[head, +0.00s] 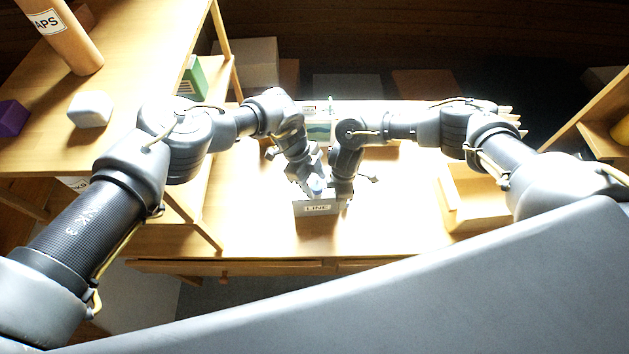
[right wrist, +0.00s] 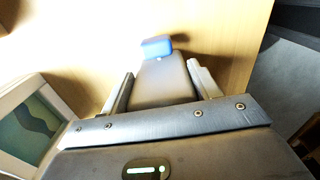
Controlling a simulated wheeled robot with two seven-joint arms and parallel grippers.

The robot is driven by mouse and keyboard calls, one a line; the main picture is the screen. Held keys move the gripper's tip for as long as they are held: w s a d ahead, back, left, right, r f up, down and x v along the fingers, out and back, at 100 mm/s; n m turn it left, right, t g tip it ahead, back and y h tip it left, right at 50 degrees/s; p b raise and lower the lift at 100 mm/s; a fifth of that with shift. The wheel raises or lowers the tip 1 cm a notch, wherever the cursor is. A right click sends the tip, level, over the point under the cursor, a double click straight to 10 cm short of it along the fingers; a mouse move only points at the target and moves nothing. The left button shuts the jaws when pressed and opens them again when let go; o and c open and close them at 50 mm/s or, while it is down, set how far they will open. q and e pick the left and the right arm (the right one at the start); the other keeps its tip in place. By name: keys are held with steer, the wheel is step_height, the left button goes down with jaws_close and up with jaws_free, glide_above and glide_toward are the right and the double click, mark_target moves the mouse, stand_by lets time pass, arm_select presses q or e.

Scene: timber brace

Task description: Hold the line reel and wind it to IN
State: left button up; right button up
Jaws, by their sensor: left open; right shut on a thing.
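The line reel (head: 318,208) is a grey box with a LINE label, standing on the wooden desk in the head view. Its grey body (right wrist: 163,82) fills the space between my right gripper's fingers in the right wrist view. My right gripper (right wrist: 161,88) is shut on it; in the head view this gripper is at the reel's right side. A blue knob (right wrist: 157,47) shows at the reel's far end. My left gripper (head: 315,184) is open, just above the reel at the blue part. Whether its fingers touch the knob cannot be told.
A framed panel (head: 319,131) with a green picture stands behind the reel; it shows at left in the right wrist view (right wrist: 36,122). An open wooden box (head: 478,203) is on the desk at right. A shelf with a white block (head: 90,109) is at left. The desk front is clear.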

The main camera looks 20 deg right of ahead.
arm_select(q)
steer(key=v, duration=1.1)
steer(key=shift+w+a+r, duration=0.1)
steer(key=shift+a+r, duration=0.05)
steer(key=s+d+f+n, duration=0.1)
steer(key=f, duration=0.2)
steer(key=s+d+f+n+t, duration=0.1)
steer(key=f+n, duration=0.1)
steer(key=f, duration=0.2)
steer(key=s+d+f+n+h, duration=0.1)
steer(key=f, duration=0.3)
steer(key=shift+s+d, duration=0.15)
steer(key=shift+s, duration=0.05)
stand_by(0.4)
